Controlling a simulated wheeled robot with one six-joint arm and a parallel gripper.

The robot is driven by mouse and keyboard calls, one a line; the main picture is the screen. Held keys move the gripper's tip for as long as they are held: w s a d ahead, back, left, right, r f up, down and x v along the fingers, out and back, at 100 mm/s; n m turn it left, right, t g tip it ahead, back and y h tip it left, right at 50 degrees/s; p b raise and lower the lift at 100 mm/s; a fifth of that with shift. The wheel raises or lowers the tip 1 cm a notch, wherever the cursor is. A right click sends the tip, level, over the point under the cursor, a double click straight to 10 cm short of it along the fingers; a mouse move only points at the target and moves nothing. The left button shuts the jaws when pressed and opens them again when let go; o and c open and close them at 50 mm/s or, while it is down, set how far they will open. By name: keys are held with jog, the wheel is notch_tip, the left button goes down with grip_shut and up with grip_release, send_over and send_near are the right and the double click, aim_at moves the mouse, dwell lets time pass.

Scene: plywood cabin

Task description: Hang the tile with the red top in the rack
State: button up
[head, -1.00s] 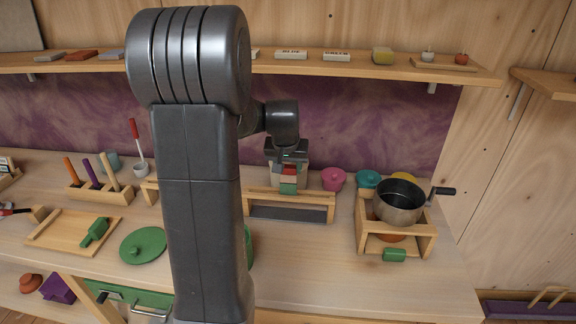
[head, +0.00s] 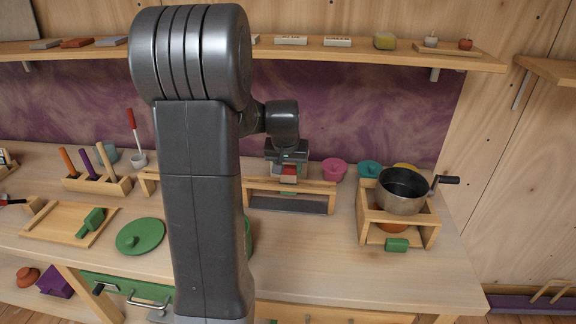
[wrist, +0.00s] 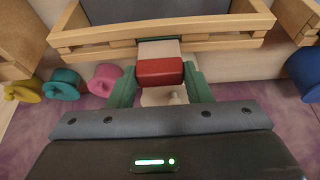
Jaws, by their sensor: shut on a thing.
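The tile with the red top (head: 288,179) is held in my gripper (head: 288,170) at the rack (head: 262,185), near the middle of its long wooden rail. In the wrist view the red part of the tile (wrist: 160,72) lies between the green fingertips of my gripper (wrist: 161,84), with a cream part on the rail side. The cream part meets or overlaps the edge of the rack's rail (wrist: 90,38). The tile's lower part is hidden in the head view. I cannot tell whether it hangs on the rail.
Pink (head: 334,169) and teal (head: 369,169) pots stand right of the rack. A wooden stand (head: 429,219) with a cranked metal pot (head: 402,190) is further right. A green lid (head: 140,236) and wooden tray (head: 52,224) lie left. The counter before the rack is clear.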

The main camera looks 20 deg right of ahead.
aim_at(288, 173)
jog(key=shift+f+b, duration=1.2)
jog(key=shift+f, duration=0.55)
jog(key=o, duration=0.9)
jog(key=shift+r, duration=0.15)
jog(key=v, duration=1.3)
jog(key=shift+s+r, duration=0.15)
jog(key=shift+r, duration=0.1)
jog(key=x, duration=1.3)
jog(key=shift+f, duration=0.4)
jog(key=shift+r, duration=0.15)
